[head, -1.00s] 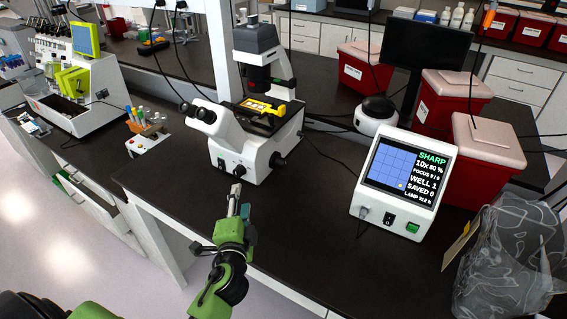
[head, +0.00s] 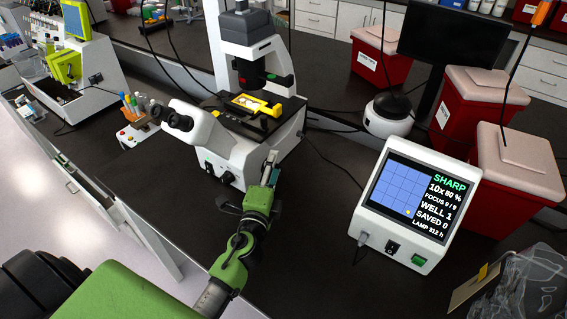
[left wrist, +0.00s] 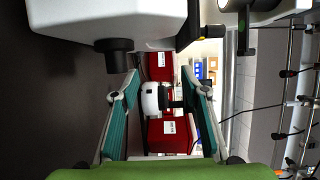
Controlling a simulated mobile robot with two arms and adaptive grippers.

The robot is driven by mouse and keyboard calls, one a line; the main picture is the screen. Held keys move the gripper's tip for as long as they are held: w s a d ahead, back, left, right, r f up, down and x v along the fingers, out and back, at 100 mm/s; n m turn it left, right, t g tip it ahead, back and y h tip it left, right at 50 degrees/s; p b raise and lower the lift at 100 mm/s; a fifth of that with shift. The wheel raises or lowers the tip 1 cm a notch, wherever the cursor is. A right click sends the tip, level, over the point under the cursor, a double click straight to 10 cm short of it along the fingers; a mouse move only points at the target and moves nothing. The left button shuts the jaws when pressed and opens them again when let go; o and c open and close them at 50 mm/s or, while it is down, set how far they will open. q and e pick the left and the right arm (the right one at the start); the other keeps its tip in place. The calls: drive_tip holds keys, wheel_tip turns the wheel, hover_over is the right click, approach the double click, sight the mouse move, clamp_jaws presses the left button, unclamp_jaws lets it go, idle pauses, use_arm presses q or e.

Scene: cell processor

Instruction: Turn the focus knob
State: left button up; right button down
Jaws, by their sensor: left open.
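The white microscope (head: 225,145) stands on the dark bench with a yellow slide holder (head: 258,105) on its stage. My left gripper (head: 270,170) is at the microscope's right side, open and empty. In the left wrist view its teal fingers (left wrist: 160,76) are spread, with the knob just beyond the left fingertip, not between them. The display box (head: 417,205) reads SHARP, 10x 80 %, FOCUS 9/9, WELL 1, SAVED 0.
Red bins (head: 484,108) and a dark monitor (head: 444,44) stand behind the display. A round white device (head: 388,115) is between them and the microscope. A tube rack (head: 137,132) is left of the microscope.

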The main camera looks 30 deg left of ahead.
sight(278, 168)
use_arm(q)
drive_tip(key=f+b, duration=0.1)
drive_tip(key=f, duration=0.1)
drive_tip(key=f+b, duration=0.2)
drive_tip(key=f, duration=0.1)
drive_tip(key=s+f+b, duration=0.1)
drive_tip(key=f+b, duration=0.1)
drive_tip(key=shift+s+f, duration=0.1)
drive_tip(key=shift+f, duration=0.05)
drive_tip(key=p+x, duration=0.1)
drive_tip(key=x, duration=0.5)
drive_tip(key=shift+w, duration=0.3)
drive_tip(key=shift+w+a, duration=0.15)
drive_tip(key=shift+w, duration=0.35)
use_arm(e)
drive_tip(key=f, duration=0.1)
drive_tip(key=s+f, duration=0.1)
drive_tip(key=f, duration=0.1)
drive_tip(key=shift+s+f, duration=0.35)
drive_tip(key=shift+f, duration=0.05)
drive_tip(key=shift+s, duration=0.1)
